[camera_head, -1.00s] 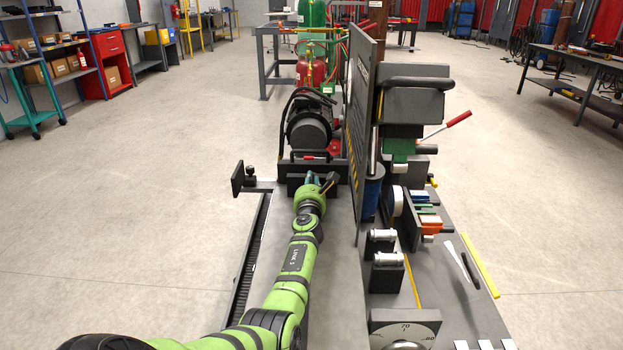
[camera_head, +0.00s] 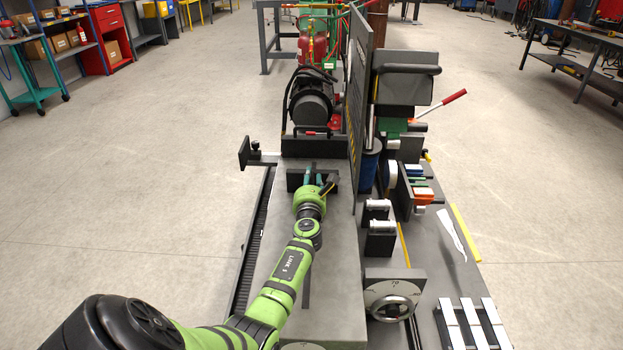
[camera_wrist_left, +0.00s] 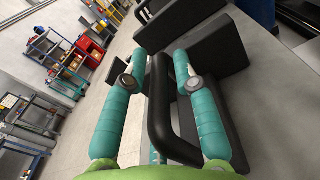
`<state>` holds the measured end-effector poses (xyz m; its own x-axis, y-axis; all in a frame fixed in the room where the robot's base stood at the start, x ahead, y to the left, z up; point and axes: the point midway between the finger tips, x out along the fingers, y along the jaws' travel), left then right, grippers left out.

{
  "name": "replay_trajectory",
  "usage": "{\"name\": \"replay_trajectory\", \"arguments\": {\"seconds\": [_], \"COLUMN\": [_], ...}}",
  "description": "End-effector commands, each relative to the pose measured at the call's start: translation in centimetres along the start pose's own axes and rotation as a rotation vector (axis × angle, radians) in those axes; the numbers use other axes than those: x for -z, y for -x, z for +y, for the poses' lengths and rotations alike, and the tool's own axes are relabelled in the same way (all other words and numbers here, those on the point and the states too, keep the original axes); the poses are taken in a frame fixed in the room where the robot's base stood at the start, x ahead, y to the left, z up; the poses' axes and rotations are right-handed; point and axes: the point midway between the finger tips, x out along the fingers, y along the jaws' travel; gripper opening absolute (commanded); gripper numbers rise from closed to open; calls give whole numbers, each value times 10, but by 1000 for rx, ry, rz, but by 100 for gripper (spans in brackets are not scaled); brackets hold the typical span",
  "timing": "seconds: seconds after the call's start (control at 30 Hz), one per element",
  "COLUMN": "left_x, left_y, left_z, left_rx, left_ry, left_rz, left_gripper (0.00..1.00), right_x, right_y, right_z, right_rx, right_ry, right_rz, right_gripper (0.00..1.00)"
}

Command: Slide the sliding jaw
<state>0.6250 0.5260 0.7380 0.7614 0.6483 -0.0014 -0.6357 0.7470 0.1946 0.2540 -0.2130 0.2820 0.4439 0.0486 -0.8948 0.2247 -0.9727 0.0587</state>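The sliding jaw is a dark block (camera_head: 296,180) with a black looped handle, standing on the grey machine bed (camera_head: 335,240) in the middle of the head view. My left gripper (camera_head: 312,178) reaches it from the near side. In the left wrist view the black handle (camera_wrist_left: 158,115) lies between the two teal fingers of the left gripper (camera_wrist_left: 160,68). The fingers look closed around the handle, though their exact contact is partly hidden. My right gripper is not in view.
A black motor unit (camera_head: 310,103) stands behind the jaw, with bare bed between them. A tall dark panel (camera_head: 360,100) borders the bed on the right. A dial (camera_head: 393,300) stands at the near right. A bracket with a knob (camera_head: 247,152) sticks out at the left.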

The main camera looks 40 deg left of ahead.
Motion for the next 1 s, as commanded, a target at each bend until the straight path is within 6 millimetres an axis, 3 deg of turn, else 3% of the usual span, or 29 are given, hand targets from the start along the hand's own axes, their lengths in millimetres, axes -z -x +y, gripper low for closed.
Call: {"name": "replay_trajectory", "arguments": {"seconds": [0.47,1.0], "left_x": [0,0], "left_y": [9,102], "left_z": [-2,0], "left_rx": [3,2], "left_ry": [0,-2], "left_rz": [-1,0], "left_gripper": [39,39], "right_x": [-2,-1], "right_y": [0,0], "right_z": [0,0], "right_rx": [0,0], "right_ry": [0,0], "right_rz": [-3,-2], "right_gripper": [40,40]}}
